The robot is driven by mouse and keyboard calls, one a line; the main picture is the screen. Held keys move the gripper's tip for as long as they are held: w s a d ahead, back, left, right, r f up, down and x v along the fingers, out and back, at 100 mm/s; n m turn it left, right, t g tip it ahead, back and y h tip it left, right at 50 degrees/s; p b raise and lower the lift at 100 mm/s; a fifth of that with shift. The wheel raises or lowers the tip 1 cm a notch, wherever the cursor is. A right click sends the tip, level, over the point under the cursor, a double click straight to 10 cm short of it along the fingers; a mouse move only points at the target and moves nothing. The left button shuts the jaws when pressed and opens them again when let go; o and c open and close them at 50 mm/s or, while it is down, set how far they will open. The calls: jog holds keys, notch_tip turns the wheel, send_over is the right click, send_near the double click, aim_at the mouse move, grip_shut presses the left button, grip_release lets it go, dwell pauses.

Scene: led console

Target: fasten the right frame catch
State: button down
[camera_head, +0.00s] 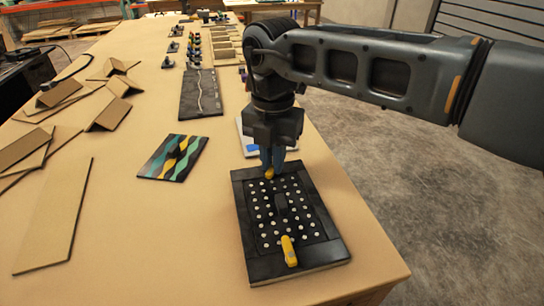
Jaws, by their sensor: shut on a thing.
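The led console is a black board with a dark frame (243,222) and rows of white dots, lying flat near the table's front right. A yellow catch (288,251) sits on the near side of the frame, lying along the board's length. A second small yellow catch (269,174) shows at the far side of the frame, mostly hidden. My gripper (271,167) points down over that far side, shut on this second catch. The fingers cover most of it, so its angle is hard to tell. I cannot tell from this view which catch is the right one.
A patterned teal, yellow and black panel (172,158) lies left of the console. A white and blue piece (250,145) lies just behind my gripper. Brown boards (55,215) lie at the left.

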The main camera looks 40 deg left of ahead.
jog(key=n, duration=0.4)
jog(key=shift+w+d, duration=0.1)
jog(key=shift+w+n+b, duration=0.1)
jog(key=shift+n+b, duration=0.25)
jog(key=shift+n, duration=1.25)
jog(key=c, duration=1.1)
grip_release()
jog(key=shift+d, duration=0.1)
jog(key=shift+c, duration=0.2)
jog(key=shift+r, duration=0.1)
notch_tip(320, 180, up, 8)
jog(key=shift+f+b, duration=0.15)
jog(key=shift+b, duration=0.4)
jog(key=shift+f, duration=0.1)
